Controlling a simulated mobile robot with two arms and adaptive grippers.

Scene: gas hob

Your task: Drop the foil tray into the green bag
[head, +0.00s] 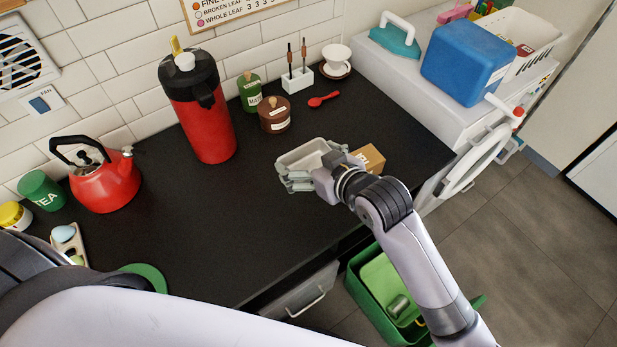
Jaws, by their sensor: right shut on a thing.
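The foil tray (308,153) is a silvery-grey shallow container at the right part of the black counter. My right gripper (298,182) is at its near side, shut on it. I cannot tell whether the tray touches the counter. The green bag (357,296) stands open on the floor below the counter's front edge, with a lighter green piece and a grey cylindrical thing inside. My right arm covers part of its right side. My left arm crosses the lower left; its gripper is out of view.
A small cardboard box (370,158) sits right behind my right gripper. A red flask (200,118), red kettle (104,184), brown pot (275,116) and red spoon (324,99) stand or lie further back. The middle counter is clear. A drawer handle (306,303) juts out below.

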